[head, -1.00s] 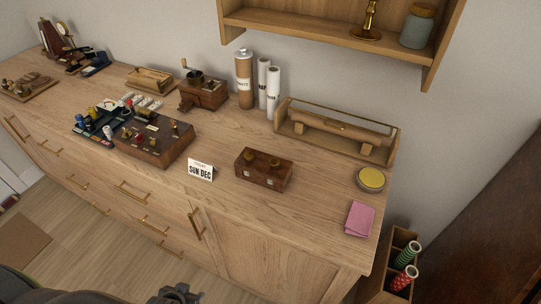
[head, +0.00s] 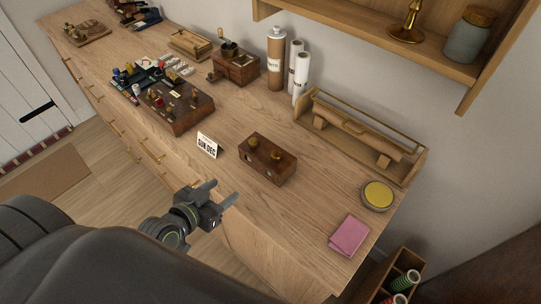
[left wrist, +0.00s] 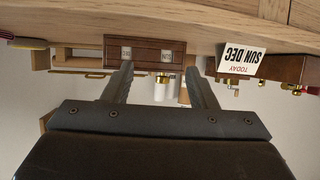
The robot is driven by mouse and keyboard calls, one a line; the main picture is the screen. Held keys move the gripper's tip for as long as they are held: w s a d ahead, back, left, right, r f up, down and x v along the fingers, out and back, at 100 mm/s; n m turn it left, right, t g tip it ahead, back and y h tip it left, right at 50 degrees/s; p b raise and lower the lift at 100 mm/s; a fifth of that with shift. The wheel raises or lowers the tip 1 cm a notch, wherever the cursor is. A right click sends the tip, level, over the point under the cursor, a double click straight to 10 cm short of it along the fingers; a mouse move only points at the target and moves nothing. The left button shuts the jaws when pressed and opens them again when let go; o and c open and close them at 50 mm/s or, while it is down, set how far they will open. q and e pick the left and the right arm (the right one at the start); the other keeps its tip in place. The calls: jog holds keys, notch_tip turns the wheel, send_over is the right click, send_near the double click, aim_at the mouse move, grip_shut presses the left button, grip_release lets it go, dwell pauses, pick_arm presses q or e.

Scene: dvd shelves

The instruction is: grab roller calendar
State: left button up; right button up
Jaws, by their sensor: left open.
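My left gripper (head: 224,190) is open and empty, in front of the cabinet's front edge and apart from the box. My right gripper is not in view.
A tray with several small items (head: 172,106) stands left of the card. A yellow-topped round tin (head: 377,195) and folded pink cloth (head: 349,235) lie to the right. A long wooden holder (head: 360,138) stands behind.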

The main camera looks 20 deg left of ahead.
pick_arm(q)
notch_tip(320, 180, up, 4)
jog(key=w+t, duration=0.2)
jog(key=t+p, duration=0.1)
jog(key=p, duration=0.2)
send_near(258, 138)
jog(key=w, duration=0.1)
jog(key=w+d, duration=0.1)
jog(key=shift+w+d+r+n, duration=0.1)
jog(key=shift+w+r+n, duration=0.15)
jog(key=shift+r+n, duration=0.1)
jog(key=shift+w+f+p, duration=0.1)
jog(key=shift+w+p, duration=0.2)
jog(key=shift+w, duration=0.3)
jog(key=p+x, duration=0.1)
jog(key=x, duration=0.3)
jog(key=shift+w, duration=0.4)
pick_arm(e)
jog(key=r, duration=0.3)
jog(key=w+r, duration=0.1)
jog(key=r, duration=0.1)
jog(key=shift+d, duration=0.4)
